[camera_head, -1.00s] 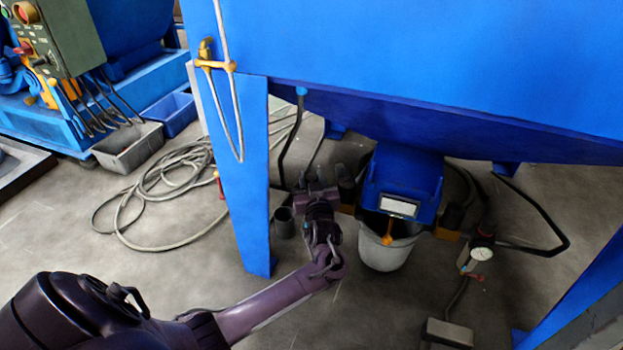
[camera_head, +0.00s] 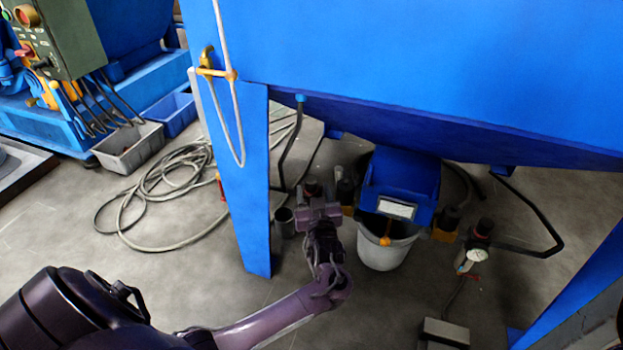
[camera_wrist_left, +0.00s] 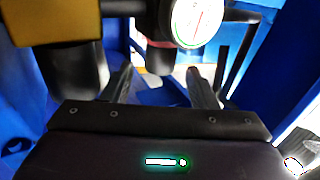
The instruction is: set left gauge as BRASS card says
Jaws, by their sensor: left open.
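My left gripper (camera_head: 318,202) is beneath the blue machine, left of the grey bucket. Its fingertips are hard to see in the head view. In the left wrist view its two dark fingers (camera_wrist_left: 161,88) are apart, with nothing seen gripped. A round white gauge (camera_wrist_left: 197,22) with a reddish needle shows just beyond them, cut by the top edge; its reading is unclear. A dark cylinder with a red rim (camera_wrist_left: 160,58) is beside it, beyond the fingers. Another gauge (camera_head: 477,256) stands right of the bucket. I see no readable BRASS card. My right gripper is out of view.
A blue leg (camera_head: 240,180) stands left of my gripper. The grey bucket (camera_head: 385,250) sits under a blue chute with a blank-looking white label (camera_head: 396,209). A hose coil (camera_head: 160,195) lies on the floor at left. A yellow block (camera_wrist_left: 50,20) is close in the wrist view.

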